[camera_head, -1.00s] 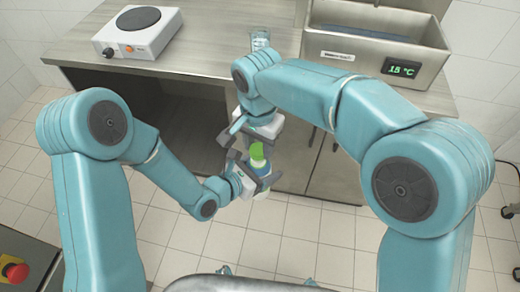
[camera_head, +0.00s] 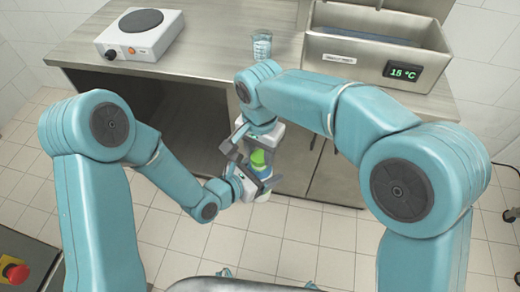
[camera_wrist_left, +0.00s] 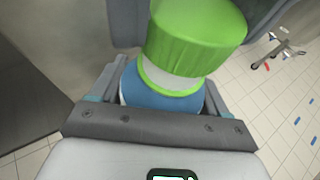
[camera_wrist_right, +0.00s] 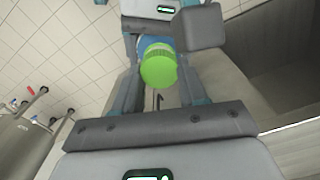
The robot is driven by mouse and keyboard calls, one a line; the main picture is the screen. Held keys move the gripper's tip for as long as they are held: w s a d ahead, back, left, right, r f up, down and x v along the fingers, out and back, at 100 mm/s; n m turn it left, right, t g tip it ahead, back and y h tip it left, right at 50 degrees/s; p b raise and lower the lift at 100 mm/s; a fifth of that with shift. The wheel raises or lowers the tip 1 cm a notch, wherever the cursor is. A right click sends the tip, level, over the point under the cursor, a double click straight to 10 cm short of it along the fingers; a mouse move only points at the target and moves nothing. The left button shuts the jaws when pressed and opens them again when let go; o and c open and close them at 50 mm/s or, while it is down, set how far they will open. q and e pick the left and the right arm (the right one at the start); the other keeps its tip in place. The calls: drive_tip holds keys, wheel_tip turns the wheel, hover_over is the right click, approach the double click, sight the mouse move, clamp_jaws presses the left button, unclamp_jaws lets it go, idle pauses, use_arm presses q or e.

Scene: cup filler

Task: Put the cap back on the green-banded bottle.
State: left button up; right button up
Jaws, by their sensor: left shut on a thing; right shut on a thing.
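The bottle (camera_wrist_left: 165,100) has a blue body with a green band around the base of its white neck. My left gripper (camera_head: 255,185) is shut on the bottle's body and holds it in the air in front of the counter. The bright green cap (camera_wrist_left: 195,30) is at the bottle's mouth, with a strip of white neck showing below it. The cap also shows in the right wrist view (camera_wrist_right: 158,68). My right gripper (camera_wrist_right: 160,60) is shut on the cap from above. Whether the cap is seated or threaded cannot be told.
A hotplate (camera_head: 140,35) stands on the counter (camera_head: 215,55) at the left. A clear glass (camera_head: 262,47) stands near the counter's middle. A metal bath (camera_head: 375,58) reading 15 °C is at the right. A red button (camera_head: 15,271) is at lower left.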

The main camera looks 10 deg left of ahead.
drive_tip(key=shift+f, duration=0.55)
use_arm(q)
clamp_jaws()
use_arm(e)
drive_tip(key=m, duration=0.8)
drive_tip(key=shift+s, duration=0.1)
drive_tip(key=m, duration=0.5)
drive_tip(key=shift+d, duration=0.1)
drive_tip(key=m, duration=0.7)
drive_tip(key=shift+s, duration=0.1)
drive_tip(key=o, duration=1)
drive_tip(key=shift+o, duration=0.4)
